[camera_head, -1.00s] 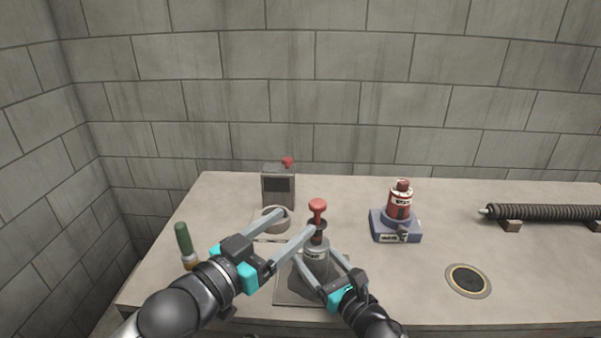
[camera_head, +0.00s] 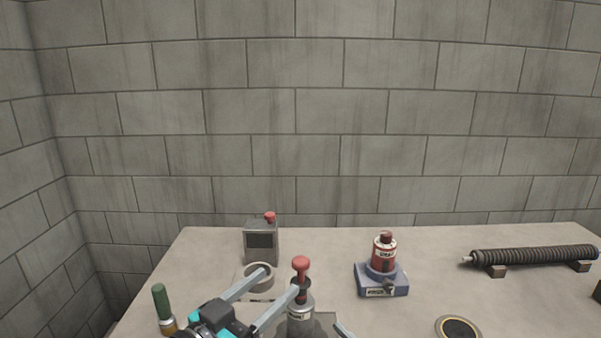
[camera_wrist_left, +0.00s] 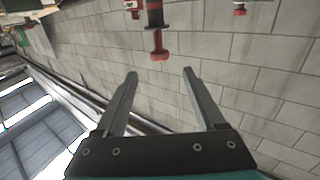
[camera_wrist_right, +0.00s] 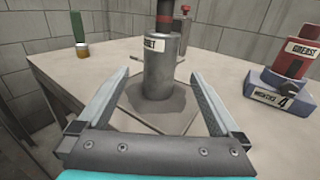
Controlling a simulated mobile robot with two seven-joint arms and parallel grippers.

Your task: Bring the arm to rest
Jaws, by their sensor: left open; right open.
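My left gripper (camera_head: 282,280) is open and empty. In the head view its fingers overlap the left side of a grey cylinder (camera_head: 300,322) with a red knob (camera_head: 301,264) on top; I cannot tell if they touch. In the left wrist view, nothing is between the fingers (camera_wrist_left: 160,72), and a red knob (camera_wrist_left: 159,55) hangs past their tips. In the head view only a sliver of the right gripper shows at the bottom edge.
On the bench (camera_head: 215,240) stand a grey box with a red knob (camera_head: 261,243), a grey ring (camera_head: 258,276), a green-handled tool (camera_head: 161,303), a red bottle on a blue base (camera_head: 382,275), a ribbed tube on blocks (camera_head: 535,257) and a round dark disc (camera_head: 459,329). A block wall closes the back.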

